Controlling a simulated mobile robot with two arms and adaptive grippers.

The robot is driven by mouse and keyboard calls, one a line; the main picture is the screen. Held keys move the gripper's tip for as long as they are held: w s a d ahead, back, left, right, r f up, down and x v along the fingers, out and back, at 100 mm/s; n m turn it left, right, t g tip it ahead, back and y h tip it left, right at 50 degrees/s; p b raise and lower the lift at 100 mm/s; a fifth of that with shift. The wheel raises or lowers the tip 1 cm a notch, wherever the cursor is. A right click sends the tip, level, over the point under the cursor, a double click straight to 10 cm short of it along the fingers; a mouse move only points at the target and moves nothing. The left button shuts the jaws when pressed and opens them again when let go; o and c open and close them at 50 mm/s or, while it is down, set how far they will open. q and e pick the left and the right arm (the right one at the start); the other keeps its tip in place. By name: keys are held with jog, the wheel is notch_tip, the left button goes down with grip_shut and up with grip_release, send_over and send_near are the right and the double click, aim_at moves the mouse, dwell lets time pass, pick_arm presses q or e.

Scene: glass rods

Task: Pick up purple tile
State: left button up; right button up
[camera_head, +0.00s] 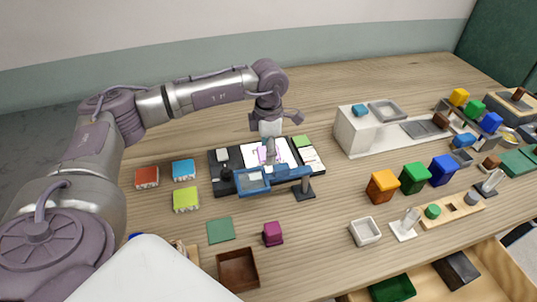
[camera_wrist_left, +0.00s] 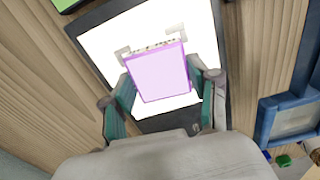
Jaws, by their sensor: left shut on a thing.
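The purple tile (camera_wrist_left: 158,80) is a square, translucent light-purple piece, seen in the left wrist view between the two fingers. My left gripper (camera_wrist_left: 160,88) is shut on it, with a finger at each side edge. Behind the tile is a bright white panel (camera_wrist_left: 105,42) set in a dark frame. In the head view my left gripper (camera_head: 268,140) points down over the white panel (camera_head: 285,152). The tile is small there and partly hidden by the gripper. I cannot tell how far the tile is above the panel. My right gripper is not in view.
A blue-framed magnifier-like stand (camera_head: 285,174) is just in front of the panel. Red (camera_head: 147,177), blue (camera_head: 184,170) and lime (camera_head: 186,199) blocks lie left. A white-grey box (camera_head: 358,130) stands right. Bare wood lies behind the panel.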

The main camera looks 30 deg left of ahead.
pick_arm(q)
jog(key=shift+c, duration=1.1)
jog(key=shift+r, duration=0.1)
